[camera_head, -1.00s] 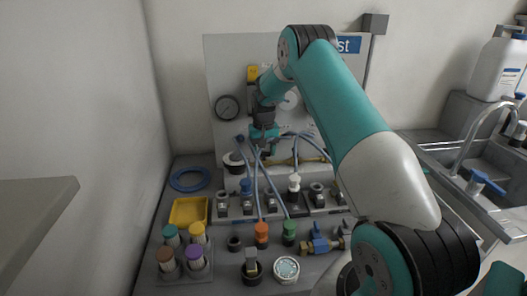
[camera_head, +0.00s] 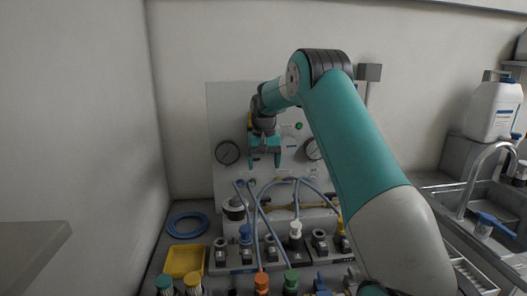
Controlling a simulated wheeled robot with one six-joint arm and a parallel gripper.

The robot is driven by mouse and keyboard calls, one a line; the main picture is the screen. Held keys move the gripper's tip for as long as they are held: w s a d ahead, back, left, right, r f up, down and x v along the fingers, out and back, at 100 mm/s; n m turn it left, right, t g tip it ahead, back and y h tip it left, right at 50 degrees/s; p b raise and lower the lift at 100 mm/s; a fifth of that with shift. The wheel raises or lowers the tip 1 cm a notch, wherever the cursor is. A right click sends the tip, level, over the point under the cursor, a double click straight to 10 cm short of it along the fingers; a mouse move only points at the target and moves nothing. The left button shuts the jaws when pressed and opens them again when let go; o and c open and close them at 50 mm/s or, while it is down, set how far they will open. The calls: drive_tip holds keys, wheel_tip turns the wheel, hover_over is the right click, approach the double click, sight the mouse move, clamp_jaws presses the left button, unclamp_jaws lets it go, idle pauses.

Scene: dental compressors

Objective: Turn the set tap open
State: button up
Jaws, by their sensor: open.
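My gripper (camera_head: 265,163) hangs fingers down in front of the wall panel, open, with nothing between its teal fingers. It is above the manifold row and apart from it. The row of fittings holds a blue-capped one (camera_head: 245,235), a white-capped one (camera_head: 296,232) and several grey ones. A yellow handle (camera_head: 341,221) shows at the row's right end, partly behind my arm. A blue-handled tap (camera_head: 321,286) is cut off by the bottom edge of the picture. I cannot tell which of these is the set tap.
The grey panel (camera_head: 226,110) carries round gauges (camera_head: 228,152). Blue hoses loop below my gripper. A yellow tray (camera_head: 184,261) and a blue coil (camera_head: 187,225) lie at left. At right are a sink with a tap (camera_head: 483,170) and a white jug (camera_head: 492,112). My arm hides the middle right.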

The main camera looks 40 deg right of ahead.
drive_tip(key=shift+r, duration=2.65)
